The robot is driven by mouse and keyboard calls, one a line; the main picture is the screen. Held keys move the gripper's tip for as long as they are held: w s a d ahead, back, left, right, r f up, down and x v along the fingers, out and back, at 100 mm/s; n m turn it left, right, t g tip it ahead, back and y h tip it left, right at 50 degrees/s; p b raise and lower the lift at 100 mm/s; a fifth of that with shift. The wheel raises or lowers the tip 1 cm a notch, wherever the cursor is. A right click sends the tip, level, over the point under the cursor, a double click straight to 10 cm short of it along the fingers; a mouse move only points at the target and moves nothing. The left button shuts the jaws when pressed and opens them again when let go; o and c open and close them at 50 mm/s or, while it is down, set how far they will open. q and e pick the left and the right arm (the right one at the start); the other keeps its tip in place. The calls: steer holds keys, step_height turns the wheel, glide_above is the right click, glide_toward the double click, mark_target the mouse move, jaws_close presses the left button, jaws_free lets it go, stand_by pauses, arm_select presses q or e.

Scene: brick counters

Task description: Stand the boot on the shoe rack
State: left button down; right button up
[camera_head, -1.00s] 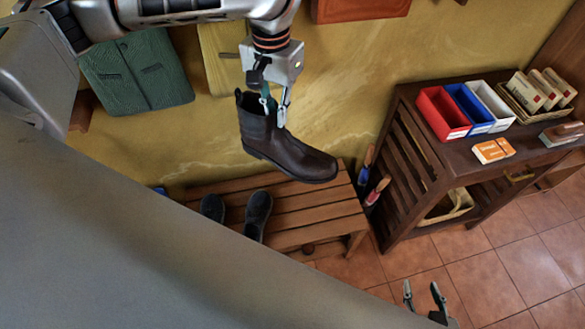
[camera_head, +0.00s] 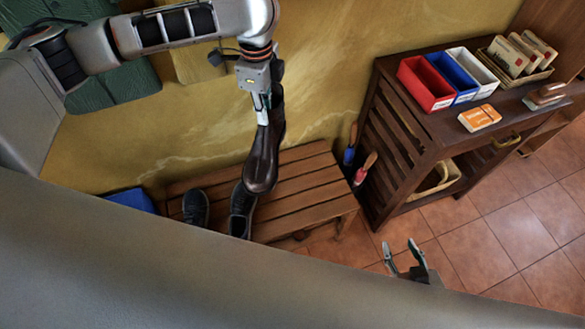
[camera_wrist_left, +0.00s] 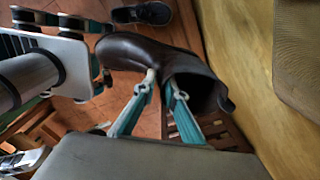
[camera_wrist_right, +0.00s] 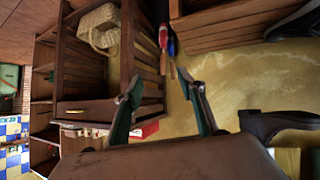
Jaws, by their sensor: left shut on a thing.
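The dark brown boot (camera_head: 264,154) hangs from my left gripper (camera_head: 263,108), which is shut on its shaft. In the left wrist view the boot (camera_wrist_left: 135,52) lies across the two fingers, its opening to the right. In the head view the boot overlaps the slatted wooden shoe rack (camera_head: 312,187); I cannot tell whether it touches it. A pair of dark shoes (camera_head: 196,207) stands at the rack's left part; the boot's toe is just above the right shoe (camera_head: 241,210). My right gripper (camera_head: 404,250) is open and empty, in front of the rack.
A dark wooden cabinet (camera_head: 425,135) stands right of the rack, with red (camera_head: 427,84), blue and white bins on top. Hand tools (camera_head: 364,168) hang on its side. A blue object (camera_head: 130,199) lies left of the rack. The rack's right half is clear.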

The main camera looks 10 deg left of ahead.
mark_target(282, 138)
arm_select(q)
steer(key=d+f+m+b, duration=0.1)
steer(key=f+m, duration=0.3)
steer(key=m, duration=0.1)
steer(key=w+d+f+m+b, duration=0.1)
steer(key=f+m, duration=0.3)
steer(key=w+d+f+m+b, duration=0.1)
steer(key=f+m, duration=0.3)
steer(key=m, duration=0.1)
steer(key=shift+d+m, duration=0.3)
steer(key=shift+d, duration=0.05)
steer(key=s+d+f+m+b, duration=0.1)
steer(key=d+f+m+b, duration=0.2)
steer(key=f+m+b, duration=0.5)
step_height(282, 138, down, 11)
steer(key=m, duration=0.6)
steer(key=shift+f+m, duration=0.2)
steer(key=shift+m, duration=0.2)
steer(key=shift+d, duration=0.1)
